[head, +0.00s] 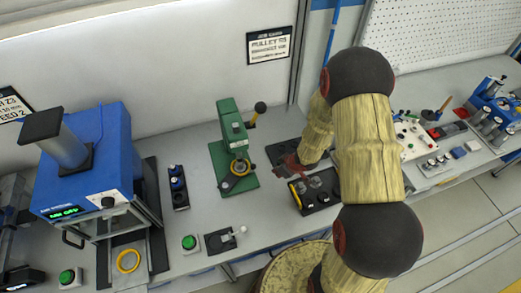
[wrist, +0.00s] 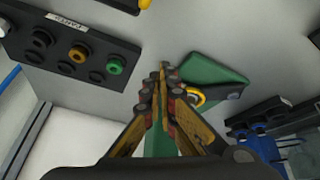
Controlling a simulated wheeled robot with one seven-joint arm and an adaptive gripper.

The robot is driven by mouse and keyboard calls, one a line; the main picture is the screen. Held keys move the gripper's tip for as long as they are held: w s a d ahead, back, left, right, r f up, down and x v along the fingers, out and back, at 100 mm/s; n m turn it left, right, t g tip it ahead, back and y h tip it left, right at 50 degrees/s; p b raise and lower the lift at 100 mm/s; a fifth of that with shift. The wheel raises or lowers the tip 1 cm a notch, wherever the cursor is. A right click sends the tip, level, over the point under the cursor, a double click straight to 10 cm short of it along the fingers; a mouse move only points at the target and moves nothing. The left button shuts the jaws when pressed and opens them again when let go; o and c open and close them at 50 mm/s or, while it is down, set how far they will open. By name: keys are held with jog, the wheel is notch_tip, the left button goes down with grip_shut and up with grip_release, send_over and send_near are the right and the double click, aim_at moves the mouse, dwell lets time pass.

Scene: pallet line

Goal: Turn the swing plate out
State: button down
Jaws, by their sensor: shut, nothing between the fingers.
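The green press (head: 232,140) stands on the bench left of my arm. In the wrist view my gripper (wrist: 161,75) is shut and empty.
A black block with several round parts (head: 316,190) lies close below my gripper. A black-handled lever (head: 260,108) sticks out of the press's upper right. A blue machine (head: 90,160) and a green button (head: 189,242) stand to the left.

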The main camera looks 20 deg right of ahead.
jog(key=w+a+r+n+t+y, duration=0.1)
jog(key=w+a+r+t+y, duration=0.1)
jog(key=w+a+r+y, duration=0.1)
jog(key=w+a+r, duration=0.1)
jog(key=w+a, duration=0.1)
jog(key=shift+w+r, duration=0.25)
jog(key=shift+w, duration=0.05)
jog(key=x, duration=1)
jog(key=shift+b, duration=0.3)
jog(key=shift+d, duration=0.1)
